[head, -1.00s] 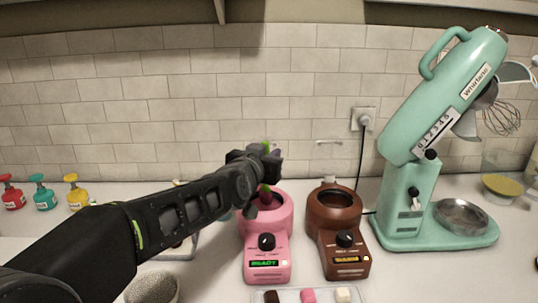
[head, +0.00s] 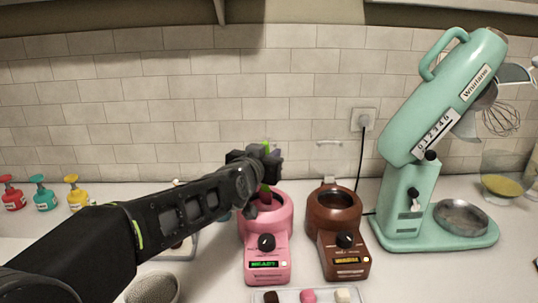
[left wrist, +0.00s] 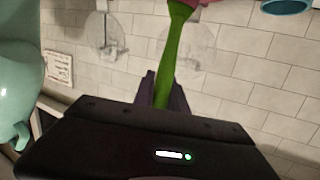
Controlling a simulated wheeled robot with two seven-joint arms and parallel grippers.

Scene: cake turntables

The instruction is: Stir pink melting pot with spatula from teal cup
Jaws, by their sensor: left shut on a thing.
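The pink melting pot (head: 266,248) stands on the counter, its green display lit. My left gripper (head: 264,164) is above the pot's opening and shut on the spatula. In the left wrist view the green handle (left wrist: 172,55) stands between the fingers, with a pink part at the top edge of the picture. The pot's contents are mostly hidden. The right gripper is not in view. A teal rim (left wrist: 286,5) shows at the top right in the left wrist view.
A brown melting pot (head: 340,250) stands close to the right of the pink one. A teal stand mixer (head: 402,205) is farther right. A tray (head: 290,297) with several small pieces lies in front. Red, teal and yellow bottles (head: 72,198) stand at the left.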

